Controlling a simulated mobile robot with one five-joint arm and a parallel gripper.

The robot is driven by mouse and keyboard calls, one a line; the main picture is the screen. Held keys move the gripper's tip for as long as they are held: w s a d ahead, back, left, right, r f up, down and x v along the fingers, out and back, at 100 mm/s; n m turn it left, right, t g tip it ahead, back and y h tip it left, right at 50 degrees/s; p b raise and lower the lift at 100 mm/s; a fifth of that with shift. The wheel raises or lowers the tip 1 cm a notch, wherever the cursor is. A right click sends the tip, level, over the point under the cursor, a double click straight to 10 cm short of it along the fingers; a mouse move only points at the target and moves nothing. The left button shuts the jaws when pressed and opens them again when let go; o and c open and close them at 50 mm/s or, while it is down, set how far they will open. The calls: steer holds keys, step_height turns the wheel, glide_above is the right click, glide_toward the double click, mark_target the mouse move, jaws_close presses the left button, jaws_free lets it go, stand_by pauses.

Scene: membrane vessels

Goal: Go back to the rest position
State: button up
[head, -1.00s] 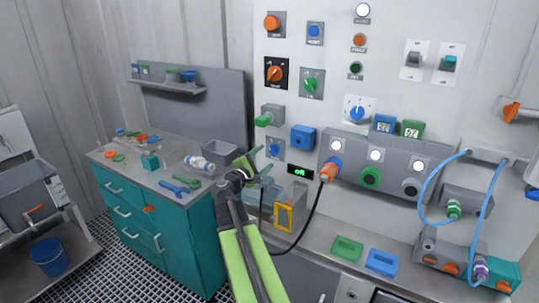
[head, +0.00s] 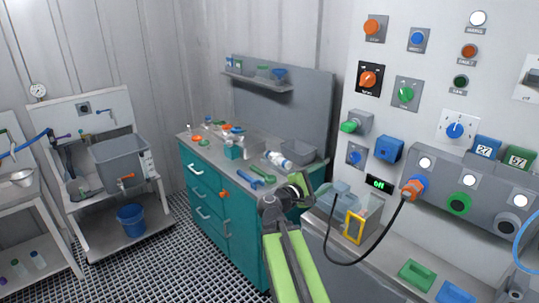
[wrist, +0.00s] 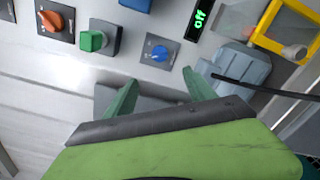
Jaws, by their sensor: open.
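My gripper (head: 300,186), at the end of my green arm, is raised in front of the gap between the teal cabinet (head: 222,218) and the control panel (head: 420,140). In the wrist view my gripper (wrist: 160,86) has its two green fingers spread apart, with nothing held between them. A grey surface shows behind the fingers there. The panel's blue knob (wrist: 158,52), green knob (wrist: 93,40) and a small display (wrist: 200,18) reading "off" lie beyond the fingertips. My gripper and arm hide part of the bench edge in the head view.
A black cable (head: 368,258) loops from an orange plug (head: 413,188). A sink stand (head: 120,158) with a blue bucket (head: 131,219) stands left. Grated floor (head: 150,262) is clear in front.

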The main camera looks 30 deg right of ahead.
steer(key=w+a+f+t+y+p, duration=0.1)
steer(key=w+a+f+y+p, duration=0.2)
steer(key=a, duration=0.7)
steer(key=s+a+f+m+g+y, duration=0.1)
steer(key=s+a+f+m+y, duration=0.1)
steer(key=a, duration=0.7)
steer(key=s+a+f+m+g+y+p, duration=0.1)
steer(key=s+a+f+m+g+y, duration=0.1)
steer(key=a+f+m+y, duration=0.2)
steer(key=s+a+f+m+g+y+p, duration=0.1)
steer(key=s+a+f+m+g+y, duration=0.1)
steer(key=a+f+y, duration=0.6)
steer(key=s+a+f+m, duration=0.1)
steer(key=a, duration=0.5)
steer(key=shift+a+f, duration=0.35)
